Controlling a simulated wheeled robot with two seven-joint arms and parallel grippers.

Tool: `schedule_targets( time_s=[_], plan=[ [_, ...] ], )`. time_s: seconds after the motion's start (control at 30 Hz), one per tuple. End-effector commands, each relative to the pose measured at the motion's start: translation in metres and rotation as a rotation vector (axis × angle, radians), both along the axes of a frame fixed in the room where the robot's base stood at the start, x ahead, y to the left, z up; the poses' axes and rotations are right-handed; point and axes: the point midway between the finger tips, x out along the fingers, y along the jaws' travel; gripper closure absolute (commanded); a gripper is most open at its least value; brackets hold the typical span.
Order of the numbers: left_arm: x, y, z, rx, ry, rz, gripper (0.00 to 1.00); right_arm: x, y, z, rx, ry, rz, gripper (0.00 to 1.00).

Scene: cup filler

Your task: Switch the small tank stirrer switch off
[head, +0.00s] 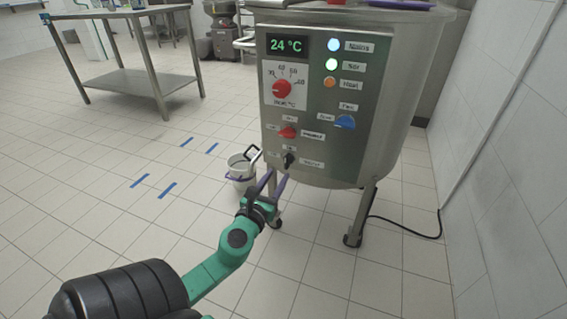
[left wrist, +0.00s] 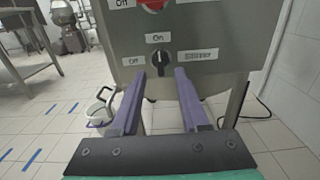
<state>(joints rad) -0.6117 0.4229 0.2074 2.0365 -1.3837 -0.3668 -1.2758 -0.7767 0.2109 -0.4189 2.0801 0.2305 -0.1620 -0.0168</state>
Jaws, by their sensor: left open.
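The small tank (head: 400,60) is a steel vessel on legs with a control panel on its front. The lowest control is a black rotary switch (head: 289,160), which also shows in the left wrist view (left wrist: 161,62). "On" is printed above it and "Off" to its left; its handle appears to point up, towards "On". The label at its right is too blurred to read. My left gripper (head: 272,181) has purple fingers spread open, just below and in front of the switch. In the left wrist view the fingertips (left wrist: 160,76) flank the black switch from below, seemingly without touching. My right gripper is out of view.
A red switch (head: 288,133), a blue knob (head: 345,121) and a red dial (head: 282,89) sit higher on the panel. The display (head: 288,45) reads 24 °C. A white bucket (head: 240,170) stands on the floor left of the tank. A steel table (head: 125,83) is farther left.

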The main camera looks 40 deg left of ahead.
Motion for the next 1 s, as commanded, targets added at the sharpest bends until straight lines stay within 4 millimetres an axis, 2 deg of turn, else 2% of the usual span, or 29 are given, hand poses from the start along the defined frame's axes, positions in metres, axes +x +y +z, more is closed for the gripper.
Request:
schedule_targets(
  time_s=[0.1, 0.23, 0.37, 0.57, 0.7, 1.0],
  plan=[
    [0.029, 0.01, 0.002, 0.0, -0.003, 0.0, 0.55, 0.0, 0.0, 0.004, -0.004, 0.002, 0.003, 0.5],
    [0.049, 0.017, 0.0, -0.001, -0.001, 0.0, 0.55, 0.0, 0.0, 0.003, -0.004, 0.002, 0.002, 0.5],
    [0.056, 0.02, -0.001, -0.001, 0.001, 0.0, 0.55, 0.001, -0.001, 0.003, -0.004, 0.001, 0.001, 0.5],
    [0.056, 0.02, -0.001, -0.003, 0.001, 0.0, 0.55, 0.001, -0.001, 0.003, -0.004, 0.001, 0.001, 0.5],
    [0.056, 0.02, -0.001, -0.003, 0.001, 0.0, 1.0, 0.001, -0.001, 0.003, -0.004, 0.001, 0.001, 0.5],
    [0.056, 0.019, -0.001, -0.012, -0.002, 0.0, 1.0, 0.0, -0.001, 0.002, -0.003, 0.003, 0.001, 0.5]
  ],
)
